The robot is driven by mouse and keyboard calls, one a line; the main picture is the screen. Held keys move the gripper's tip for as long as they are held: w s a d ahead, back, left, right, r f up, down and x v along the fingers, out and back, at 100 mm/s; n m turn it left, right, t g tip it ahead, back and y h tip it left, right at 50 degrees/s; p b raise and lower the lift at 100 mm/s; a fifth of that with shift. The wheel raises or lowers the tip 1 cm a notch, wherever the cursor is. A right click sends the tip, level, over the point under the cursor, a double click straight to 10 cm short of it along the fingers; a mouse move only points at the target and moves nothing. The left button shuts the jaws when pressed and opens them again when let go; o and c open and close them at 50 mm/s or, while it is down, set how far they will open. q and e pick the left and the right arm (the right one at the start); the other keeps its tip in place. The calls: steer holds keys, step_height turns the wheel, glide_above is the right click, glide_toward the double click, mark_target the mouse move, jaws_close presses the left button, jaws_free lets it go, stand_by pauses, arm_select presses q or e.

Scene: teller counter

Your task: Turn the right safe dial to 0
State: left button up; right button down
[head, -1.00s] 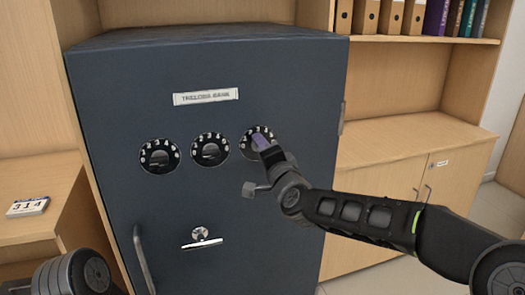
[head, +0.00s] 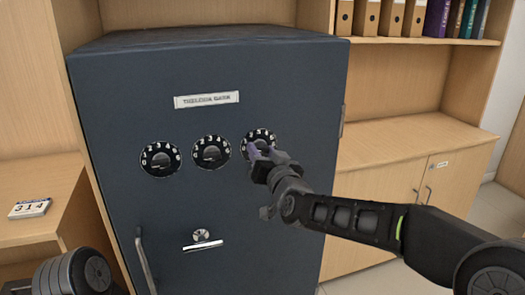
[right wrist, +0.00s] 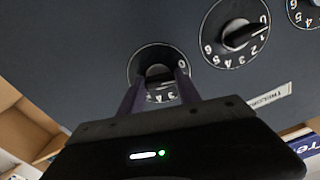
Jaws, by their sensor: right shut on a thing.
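The dark blue-grey safe (head: 120,110) has three round black dials with white numbers in a row. The right dial (head: 258,136) is partly hidden by my right gripper (head: 257,152). In the right wrist view the right dial (right wrist: 152,52) sits between the two fingers of my right gripper (right wrist: 158,84), which are shut on its knob. A 0 shows at its right rim and 3 and 4 at its lower rim in that view. The middle dial (head: 211,152) and left dial (head: 160,158) are free. My left gripper is not in view.
A number card reading 314 (head: 30,208) lies on the wooden shelf at left. Wooden cabinets (head: 385,190) stand at right.

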steer(key=shift+f+n, duration=0.1)
steer(key=shift+n, duration=1.6)
steer(key=c, duration=0.8)
jaws_free()
steer(key=shift+c, duration=0.2)
steer(key=shift+s, duration=0.15)
steer(key=v, duration=0.7)
steer(key=shift+s, duration=0.25)
steer(key=shift+d, duration=0.1)
